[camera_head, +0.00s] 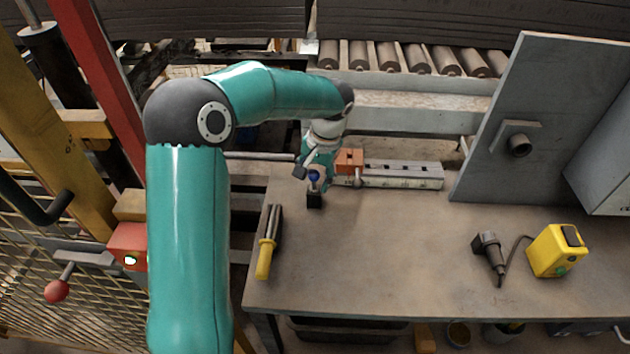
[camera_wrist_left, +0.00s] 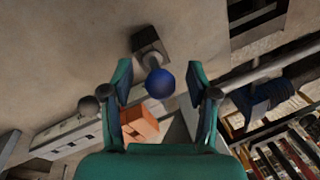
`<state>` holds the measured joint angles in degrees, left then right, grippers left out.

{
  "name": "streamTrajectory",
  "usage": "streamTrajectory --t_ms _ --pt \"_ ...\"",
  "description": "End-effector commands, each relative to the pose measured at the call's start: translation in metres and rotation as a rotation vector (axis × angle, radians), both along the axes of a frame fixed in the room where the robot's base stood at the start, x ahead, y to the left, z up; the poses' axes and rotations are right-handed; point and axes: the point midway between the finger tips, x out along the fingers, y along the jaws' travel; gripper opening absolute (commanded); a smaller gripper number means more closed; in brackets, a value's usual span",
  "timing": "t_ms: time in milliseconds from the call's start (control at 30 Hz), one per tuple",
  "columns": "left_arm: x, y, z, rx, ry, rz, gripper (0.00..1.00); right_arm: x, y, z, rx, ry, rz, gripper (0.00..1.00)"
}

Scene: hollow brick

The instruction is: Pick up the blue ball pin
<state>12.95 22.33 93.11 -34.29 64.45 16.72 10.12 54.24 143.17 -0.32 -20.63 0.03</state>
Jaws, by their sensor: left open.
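The blue ball pin (camera_head: 314,177) stands near the back left of the workbench, with its blue ball above a dark square base. In the left wrist view, its ball (camera_wrist_left: 160,84) lies between the two fingers, and its grey stem and dark base are seen beyond. My left gripper (camera_wrist_left: 161,70) is open, with one finger on each side of the ball. A gap shows between the ball and each finger. In the head view, my left gripper (camera_head: 317,170) is at the pin and partly hides it. My right gripper is not in view.
An orange block (camera_head: 349,160) and a grey rail with square holes (camera_head: 402,174) lie just right of the pin. A yellow-handled tool (camera_head: 267,250) lies nearer. A yellow device (camera_head: 556,251) and a grey panel (camera_head: 535,115) stand at right. The workbench (camera_head: 390,255) is clear in the middle.

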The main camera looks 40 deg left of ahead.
Motion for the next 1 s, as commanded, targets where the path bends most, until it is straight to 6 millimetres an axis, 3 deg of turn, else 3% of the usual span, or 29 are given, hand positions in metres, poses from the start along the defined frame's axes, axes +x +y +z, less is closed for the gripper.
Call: streamTrajectory --t_ms 67,433,767,1000 --pt "0.0 0.0 0.0 0.0 0.0 0.0 0.59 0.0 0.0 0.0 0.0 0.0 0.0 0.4" --pt "0.0 0.0 0.001 0.0 0.0 0.0 0.0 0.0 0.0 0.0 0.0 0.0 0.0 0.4" --pt "0.0 0.0 0.002 0.0 -0.001 0.0 0.0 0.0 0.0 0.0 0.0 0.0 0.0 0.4" --pt "0.001 0.0 0.016 0.001 -0.003 -0.002 0.0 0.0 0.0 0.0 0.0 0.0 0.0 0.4"
